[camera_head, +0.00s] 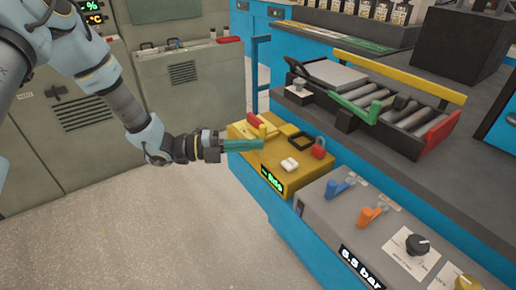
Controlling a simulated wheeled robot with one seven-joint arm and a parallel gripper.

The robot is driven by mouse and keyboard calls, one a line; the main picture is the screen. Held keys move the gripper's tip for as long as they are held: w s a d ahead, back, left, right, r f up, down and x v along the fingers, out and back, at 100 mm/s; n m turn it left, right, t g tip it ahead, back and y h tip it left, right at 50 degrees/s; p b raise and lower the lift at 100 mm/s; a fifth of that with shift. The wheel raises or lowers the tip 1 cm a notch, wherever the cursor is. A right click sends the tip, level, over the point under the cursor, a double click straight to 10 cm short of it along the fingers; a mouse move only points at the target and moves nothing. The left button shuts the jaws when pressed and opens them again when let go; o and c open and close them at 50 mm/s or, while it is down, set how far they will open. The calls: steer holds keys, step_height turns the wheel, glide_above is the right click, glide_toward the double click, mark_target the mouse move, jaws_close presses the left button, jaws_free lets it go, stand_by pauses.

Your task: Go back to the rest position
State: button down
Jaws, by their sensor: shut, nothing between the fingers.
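My gripper (243,144) is at the end of my arm, which reaches in from the upper left. Its teal fingers are shut with nothing between them. The fingertips are over the left part of a yellow box (270,185) with a green display, near a small yellow post (262,130) and a red part (253,120). I cannot tell whether the fingertips touch the post.
Beside the yellow box is a grey panel (318,222) with blue and orange levers and knobs. Behind is a roller conveyor (400,115) on a dark bench. Grey cabinets (70,140) stand at the left. The floor (130,240) at lower left is clear.

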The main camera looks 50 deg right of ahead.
steer(key=b+v, duration=0.1)
steer(key=v, duration=0.6)
steer(key=shift+a, duration=0.15)
steer(key=shift+r, duration=0.1)
